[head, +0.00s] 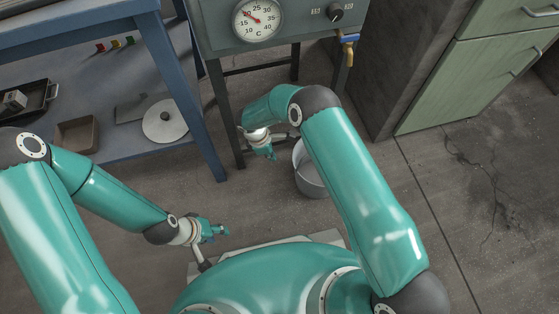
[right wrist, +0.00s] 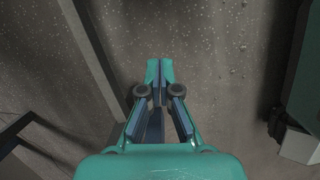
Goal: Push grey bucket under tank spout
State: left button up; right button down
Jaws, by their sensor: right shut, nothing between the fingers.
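The grey bucket (head: 310,178) stands upright on the floor in the head view, partly hidden behind my right arm. The tank (head: 217,38) is a grey box on dark legs at the top. Its spout (head: 348,50), a brass tap with a blue handle, hangs at its right corner, further back than the bucket. My right gripper (head: 268,153) is just left of the bucket, with a small gap in the picture; contact cannot be told. In the right wrist view its fingers (right wrist: 159,72) are shut and empty above bare floor. My left gripper (head: 220,231) is low and left, away from the bucket; its fingers are too small to read.
A blue bench (head: 205,135) stands at the left, with a pan lid (head: 164,122) and trays on its lower shelf. A green cabinet (head: 440,87) and a dark concrete block (head: 385,75) stand at the right. The floor (head: 470,205) at the right is clear.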

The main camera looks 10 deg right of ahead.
pick_arm(q)
notch_tip(320, 180, down, 4)
jog(key=b, duration=0.4)
jog(key=shift+f, duration=0.25)
pick_arm(e)
jog(key=s+d+f, duration=0.1)
jog(key=d+f, duration=0.5)
jog(key=f, duration=0.3)
jog(key=shift+s, duration=0.15)
jog(key=shift+d, duration=0.15)
